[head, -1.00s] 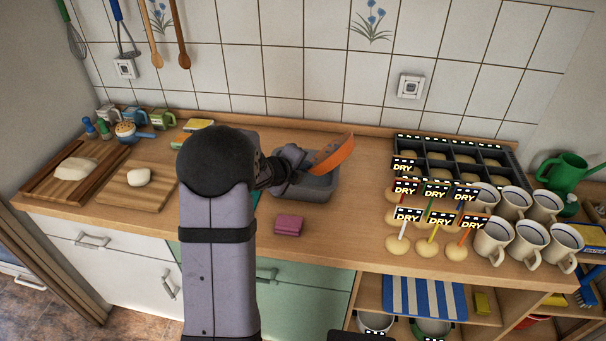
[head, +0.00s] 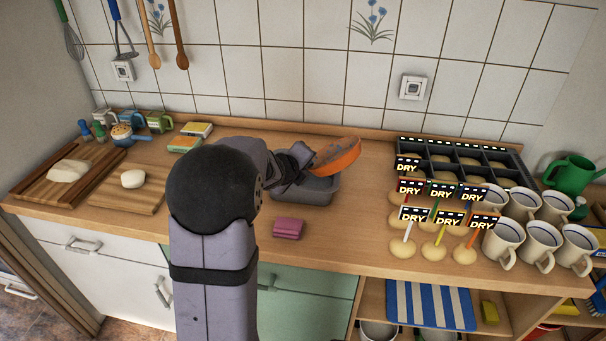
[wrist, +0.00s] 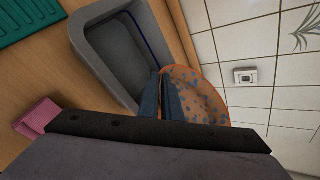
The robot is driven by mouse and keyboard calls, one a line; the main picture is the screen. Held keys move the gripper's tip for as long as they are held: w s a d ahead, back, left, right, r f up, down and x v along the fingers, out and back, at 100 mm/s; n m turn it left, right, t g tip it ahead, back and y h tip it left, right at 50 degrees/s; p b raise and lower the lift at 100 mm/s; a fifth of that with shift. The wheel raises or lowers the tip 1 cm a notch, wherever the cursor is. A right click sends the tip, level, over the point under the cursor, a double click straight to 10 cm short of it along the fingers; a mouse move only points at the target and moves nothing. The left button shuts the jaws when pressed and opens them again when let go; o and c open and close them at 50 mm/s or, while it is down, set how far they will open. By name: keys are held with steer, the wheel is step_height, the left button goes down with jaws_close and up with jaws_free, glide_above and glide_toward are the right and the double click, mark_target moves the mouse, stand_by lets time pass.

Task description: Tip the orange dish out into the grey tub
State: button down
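The orange dish (head: 347,160) is held tilted above the back of the grey tub (head: 318,193). In the wrist view the dish (wrist: 215,104) shows its inside, speckled with blue-grey spots; I cannot tell whether these are loose bits or a pattern. My gripper (wrist: 171,82) is shut on the dish's rim, with its two dark fingers close together. In the head view the gripper (head: 308,158) is partly hidden by my arm. The tub (wrist: 98,40) stands upright on the counter; the part of its inside in view looks bare, with a dark blue line along one wall.
A pink block (head: 288,228) lies in front of the tub. A dark tray (head: 510,175), several DRY-marked sticks and several mugs (head: 541,243) fill the right side. Cutting boards (head: 125,195) with dough are at left. The tiled wall (head: 300,85) is close behind.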

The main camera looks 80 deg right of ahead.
steer(key=shift+s+f+m+b, duration=0.15)
steer(key=shift+m+b, duration=0.15)
steer(key=shift+b, duration=0.7)
steer(key=t+b, duration=0.1)
steer(key=b, duration=0.2)
steer(key=shift+r+m+h, duration=0.3)
steer(key=shift+r+h, duration=0.05)
steer(key=shift+h, duration=0.05)
steer(key=shift+b, duration=0.3)
steer(key=shift+s+f+t+b, duration=0.1)
steer(key=shift+f+t+b, duration=0.2)
steer(key=shift+b, duration=0.65)
steer(key=m+b, duration=0.1)
steer(key=b, duration=0.3)
steer(key=shift+a+t+h, duration=0.1)
steer(key=shift+t+h, duration=0.2)
steer(key=shift+t, duration=0.1)
steer(key=shift+r+m+b, duration=0.2)
steer(key=shift+m+b, duration=0.1)
steer(key=shift+b, duration=0.35)
steer(key=shift+r, duration=0.2)
